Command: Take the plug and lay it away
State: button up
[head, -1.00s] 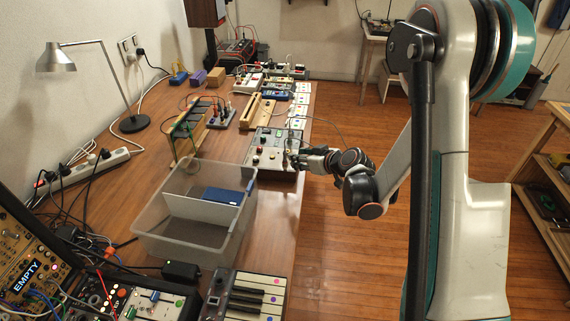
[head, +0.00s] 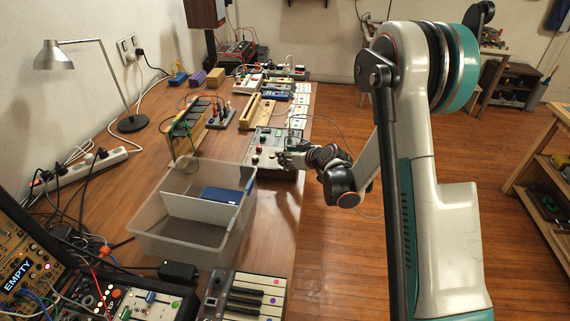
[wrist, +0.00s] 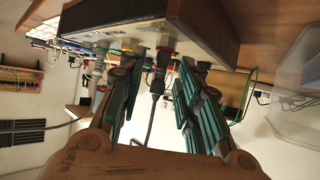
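The plug (wrist: 157,84) is dark, with a grey cable trailing from it, and shows in the wrist view at the edge of a panel box with a row of connectors. It appears to be seated in a socket there. My gripper (wrist: 160,98) is open, with green-padded fingers on either side of the plug; I cannot tell whether either finger touches it. In the head view my gripper (head: 284,157) is at the right front corner of the grey panel box (head: 266,150), and hides the plug.
A translucent bin (head: 190,252) with a white divider (head: 200,212) and a blue box (head: 222,195) stands nearer on the bench. A small keyboard (head: 250,295) and a black adapter (head: 178,270) lie in front of it. Other plugs and connectors (wrist: 100,65) sit close to my fingers.

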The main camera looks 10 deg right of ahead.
grip_shut()
jog(key=shift+r, duration=0.2)
jog(key=shift+r+p, duration=0.35)
jog(key=shift+r, duration=0.1)
jog(key=shift+r+p, duration=0.65)
jog(key=shift+r, duration=0.7)
